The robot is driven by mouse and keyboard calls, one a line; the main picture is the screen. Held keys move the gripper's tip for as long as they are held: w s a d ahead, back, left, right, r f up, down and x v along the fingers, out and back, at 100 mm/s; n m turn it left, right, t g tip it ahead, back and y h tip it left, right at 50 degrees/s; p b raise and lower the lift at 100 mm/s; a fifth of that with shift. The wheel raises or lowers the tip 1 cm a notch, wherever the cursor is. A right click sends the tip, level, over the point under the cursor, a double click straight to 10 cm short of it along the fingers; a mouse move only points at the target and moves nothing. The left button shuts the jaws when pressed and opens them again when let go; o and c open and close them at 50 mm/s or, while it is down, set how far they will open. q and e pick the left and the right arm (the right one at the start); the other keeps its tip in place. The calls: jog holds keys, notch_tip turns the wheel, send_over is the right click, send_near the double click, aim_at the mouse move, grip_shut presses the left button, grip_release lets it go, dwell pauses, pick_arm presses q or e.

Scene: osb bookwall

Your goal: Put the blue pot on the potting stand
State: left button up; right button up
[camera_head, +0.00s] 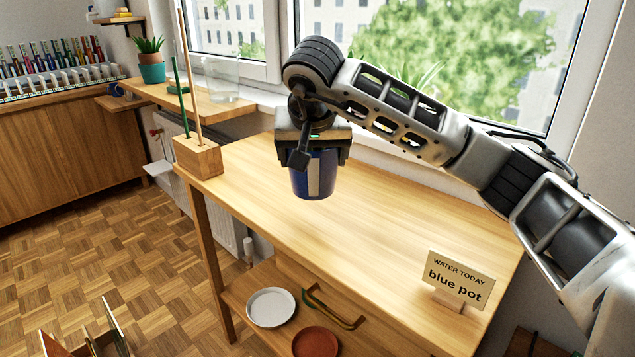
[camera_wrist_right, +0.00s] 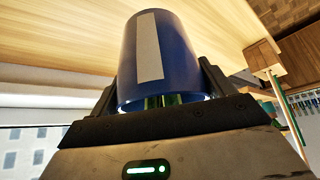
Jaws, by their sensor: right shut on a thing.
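My right gripper (camera_head: 313,148) is shut on the blue pot (camera_head: 313,178) and holds it upright over the back part of the wooden potting stand (camera_head: 385,235). The pot is dark blue with a pale vertical strip on its side. In the right wrist view the pot (camera_wrist_right: 165,60) sits between both fingers, with a bit of green showing near its rim. The stand's top (camera_wrist_right: 60,35) lies beyond the pot's base. I cannot tell whether the base touches it. My left gripper is not in view.
A sign (camera_head: 458,278) reading "WATER TODAY blue pot" stands at the stand's front right. A wooden block (camera_head: 197,157) with upright sticks is at its left corner. A white saucer (camera_head: 271,307) and a terracotta saucer (camera_head: 316,342) lie on the lower shelf. The top's middle is clear.

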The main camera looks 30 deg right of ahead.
aim_at(319, 152)
jog(key=shift+w+d+f, duration=0.4)
jog(key=shift+f, duration=0.25)
jog(key=shift+w+d+f, duration=0.4)
jog(key=shift+f, duration=0.2)
jog(key=f, duration=0.3)
jog(key=shift+w+d+f+b, duration=0.2)
jog(key=shift+f+b, duration=0.1)
jog(key=shift+b, duration=0.1)
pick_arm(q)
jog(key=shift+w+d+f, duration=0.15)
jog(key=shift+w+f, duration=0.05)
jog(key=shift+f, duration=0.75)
pick_arm(e)
jog(key=o, duration=1.2)
jog(key=shift+f, duration=0.15)
jog(key=shift+s+a+r, duration=0.15)
jog(key=shift+r, duration=0.35)
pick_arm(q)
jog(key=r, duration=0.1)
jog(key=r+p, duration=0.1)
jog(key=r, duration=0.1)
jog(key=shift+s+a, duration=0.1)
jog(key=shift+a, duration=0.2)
pick_arm(e)
jog(key=v, duration=1.1)
jog(key=shift+s+a+r, duration=0.1)
jog(key=shift+s, duration=0.05)
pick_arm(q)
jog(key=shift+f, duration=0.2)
